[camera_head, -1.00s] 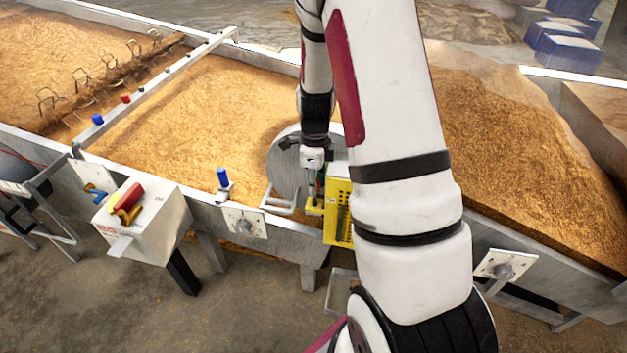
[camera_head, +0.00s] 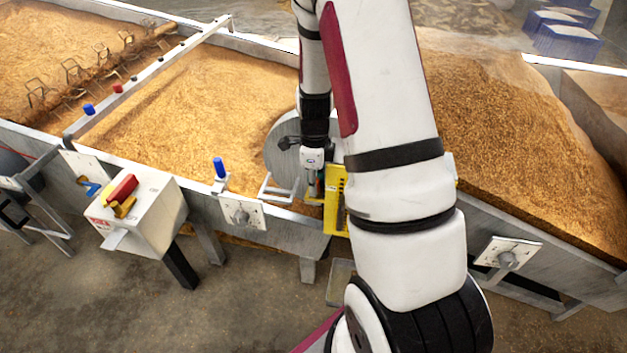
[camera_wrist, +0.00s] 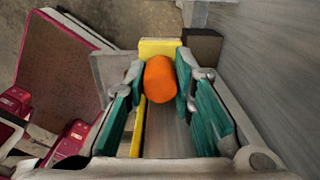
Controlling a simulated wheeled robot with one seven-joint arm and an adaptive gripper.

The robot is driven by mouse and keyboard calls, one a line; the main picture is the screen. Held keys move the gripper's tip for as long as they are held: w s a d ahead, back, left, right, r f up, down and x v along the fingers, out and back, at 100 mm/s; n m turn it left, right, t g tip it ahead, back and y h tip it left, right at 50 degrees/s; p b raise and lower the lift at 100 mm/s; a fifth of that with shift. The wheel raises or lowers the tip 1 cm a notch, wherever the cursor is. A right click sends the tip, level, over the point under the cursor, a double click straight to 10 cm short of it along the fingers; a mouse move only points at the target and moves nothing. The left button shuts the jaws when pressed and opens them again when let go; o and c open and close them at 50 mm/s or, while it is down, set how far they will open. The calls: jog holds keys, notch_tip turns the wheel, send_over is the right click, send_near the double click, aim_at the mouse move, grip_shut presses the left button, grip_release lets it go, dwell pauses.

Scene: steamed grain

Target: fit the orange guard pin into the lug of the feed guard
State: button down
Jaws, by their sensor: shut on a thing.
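My gripper (camera_head: 314,188) points down beside the yellow feed guard (camera_head: 336,190) at the trough's front wall. In the wrist view, its green-padded fingers (camera_wrist: 160,85) are shut on the orange guard pin (camera_wrist: 158,80), which shows as a rounded orange end between the fingertips. Yellow parts of the guard (camera_wrist: 160,47) show just beyond the pin in the wrist view. The pin's far end and the lug's hole are hidden, so I cannot tell whether the pin is in the lug. My arm covers part of the guard in the head view.
A grey trough wall (camera_wrist: 255,70) runs close along the right in the wrist view. A round grey disc (camera_head: 284,150) stands behind my gripper. A white rail bracket (camera_head: 285,190) and a blue-topped post (camera_head: 219,170) are to its left. A white box (camera_head: 150,215) stands farther left.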

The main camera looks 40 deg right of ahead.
jog(key=shift+f, duration=0.1)
dwell(0.3)
jog(key=c, duration=1.3)
grip_release()
notch_tip(320, 180, up, 12)
jog(key=shift+r, duration=0.1)
